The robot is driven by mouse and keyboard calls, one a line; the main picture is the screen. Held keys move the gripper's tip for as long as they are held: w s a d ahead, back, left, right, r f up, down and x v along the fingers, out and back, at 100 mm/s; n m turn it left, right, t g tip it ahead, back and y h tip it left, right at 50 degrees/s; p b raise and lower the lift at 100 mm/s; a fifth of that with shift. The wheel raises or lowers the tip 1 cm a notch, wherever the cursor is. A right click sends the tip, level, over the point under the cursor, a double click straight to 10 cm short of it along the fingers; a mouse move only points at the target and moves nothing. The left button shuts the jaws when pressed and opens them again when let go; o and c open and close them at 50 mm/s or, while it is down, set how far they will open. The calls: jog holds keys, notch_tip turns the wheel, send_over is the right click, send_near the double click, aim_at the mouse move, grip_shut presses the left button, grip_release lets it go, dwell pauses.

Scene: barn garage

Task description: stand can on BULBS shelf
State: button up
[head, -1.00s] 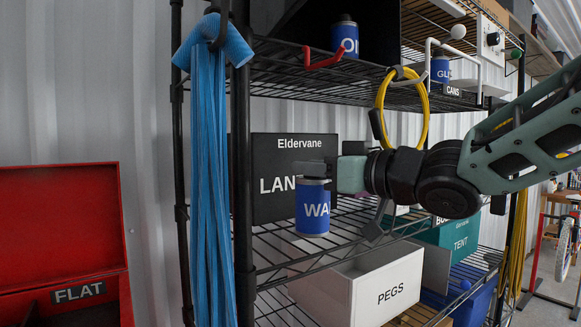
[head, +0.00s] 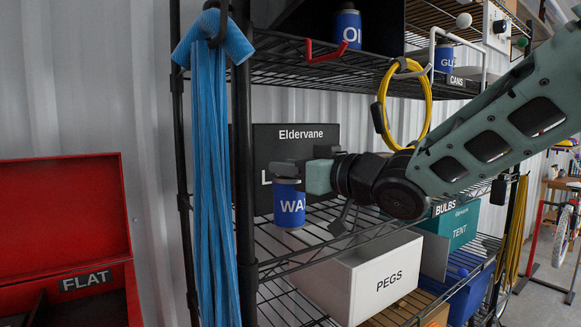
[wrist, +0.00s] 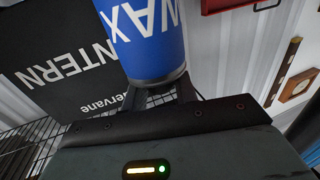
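A blue can with white lettering that reads WAX (head: 288,206) hangs upright in my gripper (head: 287,172). The gripper is shut on the can's dark upper part. In the wrist view, the WAX can (wrist: 146,38) shows large at the top, against the dark fingers (wrist: 155,96). The can is in front of the black Eldervane box and covers part of its lettering. The BULBS label (head: 445,208) is on the middle wire shelf (head: 300,238), to the right of the can. My arm hides much of the space behind that label.
A black Eldervane box (head: 310,135) stands on the middle shelf. A white PEGS box (head: 385,285) and a teal TENT box (head: 462,228) are below. A yellow coil (head: 428,125) and blue straps (head: 208,190) hang at the rack. An upper shelf (head: 300,75) holds more cans.

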jog(key=o, duration=0.4)
jog(key=shift+c, duration=0.2)
jog(key=shift+r, duration=0.15)
jog(key=shift+s+d, duration=0.15)
jog(key=shift+d, duration=0.15)
jog(key=b+v, duration=0.3)
jog(key=v, duration=0.8)
jog(key=shift+s, duration=0.15)
jog(key=shift+d, duration=0.1)
